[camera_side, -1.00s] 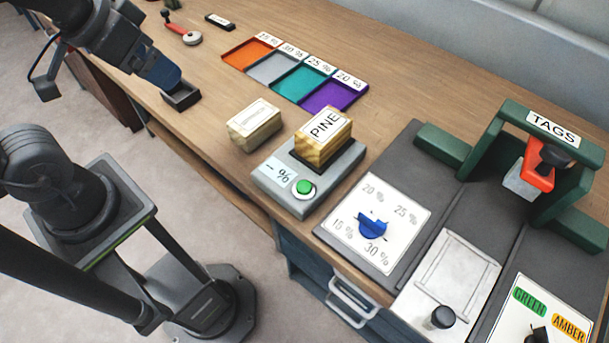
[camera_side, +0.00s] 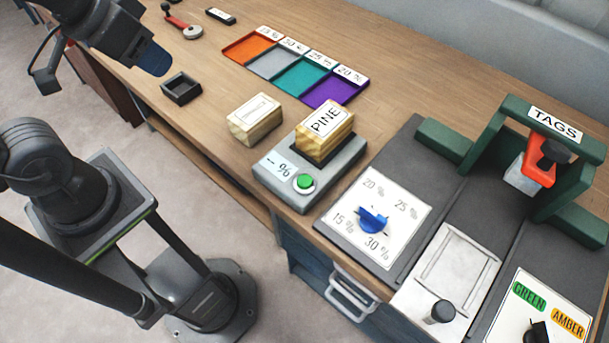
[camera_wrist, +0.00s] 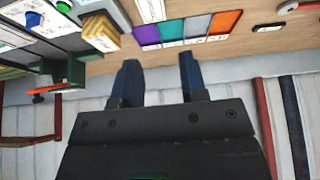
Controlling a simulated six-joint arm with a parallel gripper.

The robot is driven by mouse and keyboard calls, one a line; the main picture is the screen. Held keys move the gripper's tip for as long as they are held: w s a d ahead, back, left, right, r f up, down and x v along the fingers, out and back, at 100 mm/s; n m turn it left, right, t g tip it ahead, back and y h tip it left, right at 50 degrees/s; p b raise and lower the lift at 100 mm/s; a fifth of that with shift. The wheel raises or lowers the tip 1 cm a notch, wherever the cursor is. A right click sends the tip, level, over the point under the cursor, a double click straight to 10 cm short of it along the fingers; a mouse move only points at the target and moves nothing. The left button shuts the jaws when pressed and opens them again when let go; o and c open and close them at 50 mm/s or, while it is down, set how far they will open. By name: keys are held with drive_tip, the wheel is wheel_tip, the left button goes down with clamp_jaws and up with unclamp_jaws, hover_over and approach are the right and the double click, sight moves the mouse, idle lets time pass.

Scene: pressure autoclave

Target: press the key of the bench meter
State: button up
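The bench meter (camera_side: 275,190) is a grey box on the wooden table in the side view, with a display reading "-- %" (camera_side: 280,166) and a round green key (camera_side: 305,182) in a white ring. A wooden block labelled PINE (camera_side: 325,131) sits on its dark plate. Nothing touches the key. My gripper (camera_side: 155,60) is at upper left, above the table's near edge and well away from the meter. In the wrist view its two dark blue fingers (camera_wrist: 160,75) are apart, with nothing between them.
A second wooden block (camera_side: 254,120) lies left of the meter. A small black tray (camera_side: 181,89) is below my gripper. Four coloured trays (camera_side: 300,92) lie behind. A blue dial (camera_side: 373,219) and the green TAGS frame (camera_side: 490,125) stand to the right.

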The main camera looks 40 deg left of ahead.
clamp_jaws()
idle(1.0)
